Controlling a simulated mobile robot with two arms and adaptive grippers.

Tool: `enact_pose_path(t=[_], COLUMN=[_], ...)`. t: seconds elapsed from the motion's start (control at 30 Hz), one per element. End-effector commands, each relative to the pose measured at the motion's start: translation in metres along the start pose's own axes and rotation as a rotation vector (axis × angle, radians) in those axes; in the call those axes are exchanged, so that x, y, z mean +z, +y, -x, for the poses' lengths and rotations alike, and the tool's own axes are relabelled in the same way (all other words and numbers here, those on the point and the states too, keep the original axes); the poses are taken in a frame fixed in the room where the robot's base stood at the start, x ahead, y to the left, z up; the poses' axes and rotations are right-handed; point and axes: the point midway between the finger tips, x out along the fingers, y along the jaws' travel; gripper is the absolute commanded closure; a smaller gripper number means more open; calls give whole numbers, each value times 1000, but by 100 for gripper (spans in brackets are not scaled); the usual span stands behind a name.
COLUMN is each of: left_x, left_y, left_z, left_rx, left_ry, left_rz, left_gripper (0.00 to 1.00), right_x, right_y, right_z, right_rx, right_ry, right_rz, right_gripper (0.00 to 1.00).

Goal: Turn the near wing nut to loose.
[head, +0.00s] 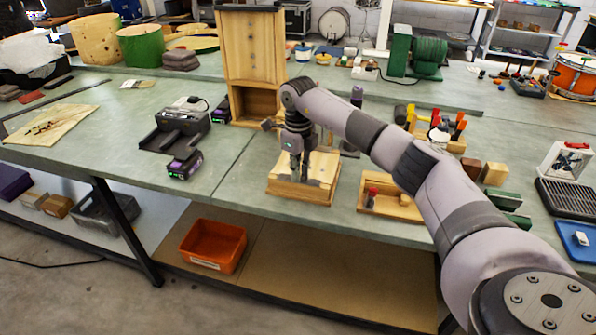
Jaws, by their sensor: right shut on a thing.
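My right gripper (298,178) points straight down over a small wooden block (318,190) on the bench. Its fingers reach down to the top of the block and are closed together around something small there. The near wing nut is at the fingertips and hidden by them, so I cannot make out its wings or how far it is turned. My left gripper is not in view.
A tall wooden panel (250,50) stands behind the block. A charger with a battery (184,164) sits to the left. A wooden tray (400,207) with small parts lies to the right, and a tool rack (440,135) behind it. Open bench lies left of the block.

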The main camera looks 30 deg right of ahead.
Motion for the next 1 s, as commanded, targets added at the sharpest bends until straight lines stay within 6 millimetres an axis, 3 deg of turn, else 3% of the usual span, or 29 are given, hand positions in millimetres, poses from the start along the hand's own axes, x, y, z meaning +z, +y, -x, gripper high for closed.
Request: enact_pose_path(t=[0.27, 0.3, 0.57, 0.87, 1.0], left_x=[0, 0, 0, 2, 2], left_y=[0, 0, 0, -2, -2], left_z=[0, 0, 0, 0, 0], left_rx=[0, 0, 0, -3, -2], left_ry=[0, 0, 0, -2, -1], left_rz=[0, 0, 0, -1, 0], left_gripper=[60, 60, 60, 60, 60], right_x=[0, 0, 0, 0, 1], right_y=[-2, -2, -1, 0, -1], right_z=[2, 2, 1, 1, 13], right_rx=[-4, -4, -2, -1, -2], right_ry=[-4, -4, -2, -1, -5], right_rz=[-3, -3, -2, -1, 0], right_gripper=[100, 87, 70, 69, 69])
